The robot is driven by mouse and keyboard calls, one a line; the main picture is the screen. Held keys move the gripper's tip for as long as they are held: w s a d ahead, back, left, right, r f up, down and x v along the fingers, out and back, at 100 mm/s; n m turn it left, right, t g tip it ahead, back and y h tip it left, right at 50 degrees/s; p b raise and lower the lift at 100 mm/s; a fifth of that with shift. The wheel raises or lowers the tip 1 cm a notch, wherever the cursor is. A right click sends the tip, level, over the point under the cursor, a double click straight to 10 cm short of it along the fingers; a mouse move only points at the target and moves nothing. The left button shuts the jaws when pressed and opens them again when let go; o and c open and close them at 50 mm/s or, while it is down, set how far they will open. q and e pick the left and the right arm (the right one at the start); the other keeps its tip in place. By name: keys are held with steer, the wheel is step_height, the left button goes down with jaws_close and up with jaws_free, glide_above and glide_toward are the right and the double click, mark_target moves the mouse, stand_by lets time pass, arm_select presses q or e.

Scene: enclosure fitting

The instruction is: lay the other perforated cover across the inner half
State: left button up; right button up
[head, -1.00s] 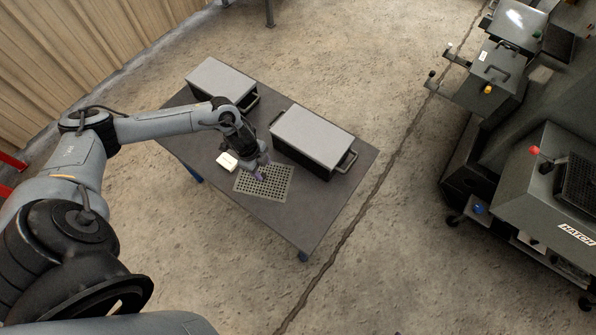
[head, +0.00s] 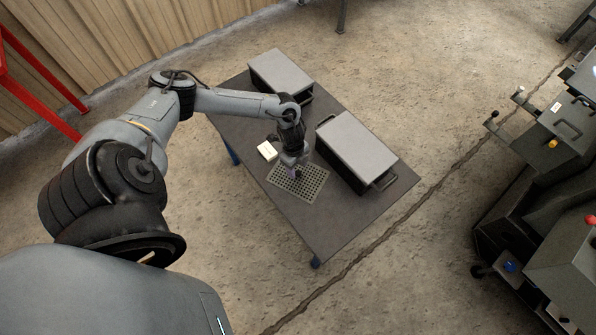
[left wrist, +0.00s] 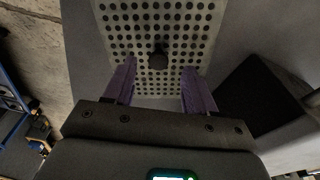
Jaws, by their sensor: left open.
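The perforated cover (head: 308,190), a thin pale grey-green plate with rows of round holes, lies flat on the dark table (head: 335,220), near its front edge. In the left wrist view the cover (left wrist: 185,20) has a small dark knob (left wrist: 158,57). My left gripper (head: 293,172) points down over the cover's far part. Its two purple fingers (left wrist: 158,72) are apart, one to each side of the knob in the picture, with nothing gripped. I cannot tell how far the fingertips are above the plate. My right gripper is not in view.
A white block (head: 267,151) lies left of the cover. Two grey-topped boxes with handles, one nearer (head: 355,145) and one farther (head: 280,72), stand on the table. Dark machinery (head: 550,140) stands at the right, across open floor.

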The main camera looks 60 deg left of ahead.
mark_target(298, 173)
arm_select(q)
steer(key=shift+d+f+b, duration=0.15)
steer(key=shift+f, duration=0.6)
steer(key=shift+d+f+b, duration=0.1)
steer(key=shift+f+b, duration=0.05)
steer(key=shift+f, duration=0.6)
steer(key=shift+c, duration=0.5)
jaws_close()
